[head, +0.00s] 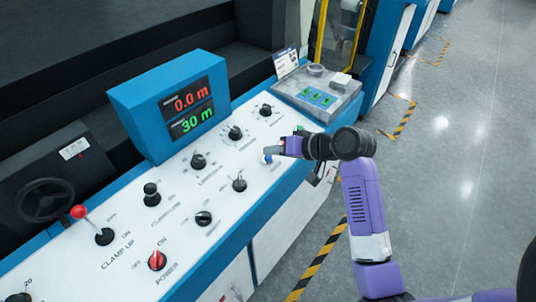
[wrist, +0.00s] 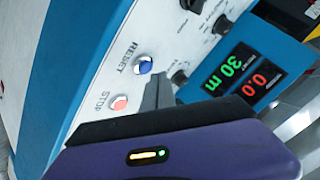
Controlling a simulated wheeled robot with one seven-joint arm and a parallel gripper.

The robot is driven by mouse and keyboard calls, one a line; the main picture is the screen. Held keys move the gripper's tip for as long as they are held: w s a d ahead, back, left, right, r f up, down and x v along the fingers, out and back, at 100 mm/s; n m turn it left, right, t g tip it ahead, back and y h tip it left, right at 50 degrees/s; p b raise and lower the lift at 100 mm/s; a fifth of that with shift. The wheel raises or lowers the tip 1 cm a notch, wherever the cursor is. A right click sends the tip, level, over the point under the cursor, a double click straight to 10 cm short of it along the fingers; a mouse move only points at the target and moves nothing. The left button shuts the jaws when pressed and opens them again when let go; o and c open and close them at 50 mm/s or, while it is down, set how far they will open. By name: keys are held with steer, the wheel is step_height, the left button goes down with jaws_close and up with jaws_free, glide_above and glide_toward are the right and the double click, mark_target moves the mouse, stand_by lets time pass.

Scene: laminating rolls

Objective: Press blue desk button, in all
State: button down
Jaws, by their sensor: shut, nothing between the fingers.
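The blue button (wrist: 143,67) sits on the white desk panel beside the word RESET, in a light ring. In the head view a small blue spot of it (head: 266,159) shows just below my fingertips. My gripper (head: 269,151) is shut and empty, pointing left over the right part of the panel. In the wrist view the shut fingers (wrist: 160,80) end close beside the blue button, on its right. I cannot tell whether they touch it. A red button (wrist: 119,102) labelled STOP lies near the blue one.
A blue display box (head: 150,105) reads 0.0 m and 30 m. Several black knobs, a red POWER knob (head: 157,260) and a red-tipped lever (head: 79,212) stand on the panel. Open floor lies to the right.

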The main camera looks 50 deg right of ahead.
stand_by(0.3)
steer(key=r+p, duration=0.3)
steer(key=s+r+p, duration=0.1)
steer(key=r, duration=0.1)
steer(key=shift+p, duration=0.4)
stand_by(0.6)
steer(key=d+r+m+t+h, duration=0.2)
steer(key=d+r+t+h, duration=0.1)
steer(key=d+r+h, duration=0.25)
steer(key=s+a+f+n+y+b, duration=0.1)
steer(key=s+a+f+n, duration=0.1)
steer(key=s+a, duration=0.7)
steer(key=s+a+f+n+y+b, duration=0.1)
steer(key=s+a+f+n+b, duration=0.1)
steer(key=s+a, duration=0.7)
steer(key=s+a+f+n+y+b, duration=0.2)
steer(key=s+a+n, duration=0.3)
steer(key=s+a, duration=0.5)
steer(key=shift+s+f+t, duration=0.3)
steer(key=shift+s+f, duration=0.35)
steer(key=shift+s, duration=0.35)
